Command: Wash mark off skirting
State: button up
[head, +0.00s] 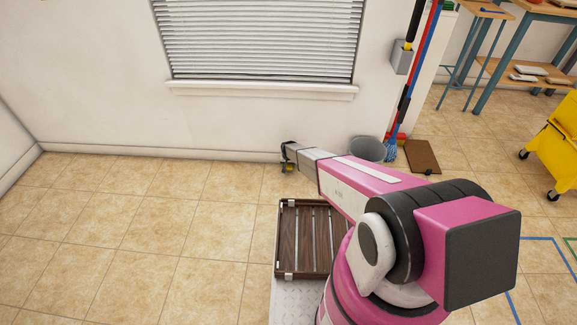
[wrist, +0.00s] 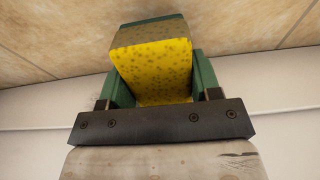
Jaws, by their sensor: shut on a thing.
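My gripper (wrist: 150,90) is shut on a yellow speckled sponge (wrist: 158,70), held between its two green fingers. The sponge has a dull olive end face. In the head view my gripper (head: 287,157) is low, just in front of the skirting (head: 190,154) at the wall's foot, with a bit of the yellow sponge showing. The pale skirting (wrist: 40,110) also shows in the wrist view behind the gripper. I cannot tell whether the sponge touches it. No mark shows on the visible skirting; the part behind my gripper and arm is hidden.
A grey bucket (head: 367,149) stands by the wall, right of my gripper. Mops or brooms (head: 405,95) lean beside it, near a brown mat (head: 422,156). A yellow mop wringer cart (head: 558,143) is at far right. A dark slatted rack (head: 312,262) lies below. The left floor is clear.

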jog(key=shift+w, duration=0.6)
dwell(0.3)
jog(key=shift+d, duration=3.1)
jog(key=shift+s+d, duration=0.15)
jog(key=shift+d, duration=1.35)
jog(key=shift+s+d, duration=0.15)
jog(key=shift+d, duration=1.3)
jog(key=shift+w, duration=0.1)
jog(key=shift+a, duration=0.1)
jog(key=shift+w+a, duration=0.2)
jog(key=shift+a, duration=1.5)
jog(key=shift+s+a, duration=0.1)
jog(key=shift+a, duration=2.75)
